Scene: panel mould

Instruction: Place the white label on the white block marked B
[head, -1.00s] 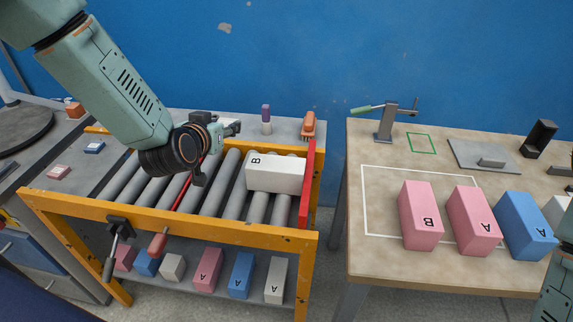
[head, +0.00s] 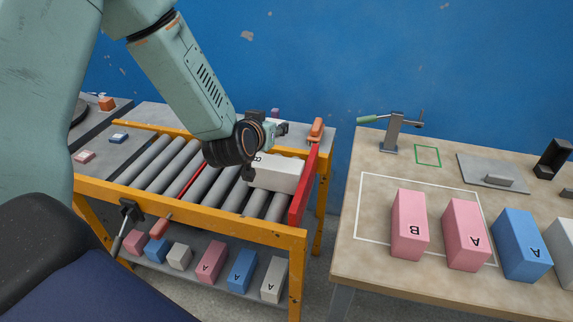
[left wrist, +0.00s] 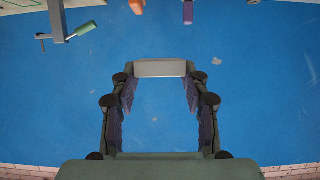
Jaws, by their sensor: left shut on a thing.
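The white block marked B (head: 285,175) lies on the roller conveyor, near its right end by the red stop bar. My left arm hides part of its left end and its letter. My left gripper (head: 282,129) is above and behind the block, pointing right. In the left wrist view, the gripper (left wrist: 160,74) is shut on a flat, pale piece, seemingly the white label (left wrist: 160,69), held between the fingertips against the blue wall. In the head view I cannot make the label out. My right gripper is out of view.
The red stop bar (head: 303,186) stands at the conveyor's right end. An orange brush (head: 317,130) lies behind it. The right table carries a pink B block (head: 409,222), a pink A block (head: 465,234) and a blue A block (head: 521,244). Several blocks sit on the shelf below the conveyor.

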